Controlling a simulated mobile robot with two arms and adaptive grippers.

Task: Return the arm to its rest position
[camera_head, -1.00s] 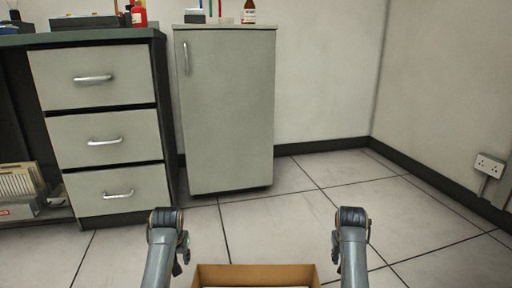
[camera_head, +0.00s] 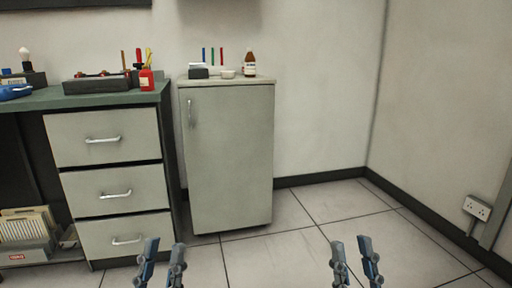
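My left gripper (camera_head: 161,262) shows at the bottom left of the head view, pointing up, with its two fingers apart and nothing between them. My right gripper (camera_head: 355,260) shows at the bottom right of centre, also pointing up, with its fingers apart and empty. Both grippers stand in front of the tiled floor and touch nothing that I can see. The arms behind them are out of the picture below.
A desk with a green top (camera_head: 105,97) and drawers stands at the left. A grey cabinet (camera_head: 229,158) stands beside it, with a brown bottle (camera_head: 250,63) and small items on top. A wall socket (camera_head: 477,208) is at the right. The floor (camera_head: 300,255) between the grippers is clear.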

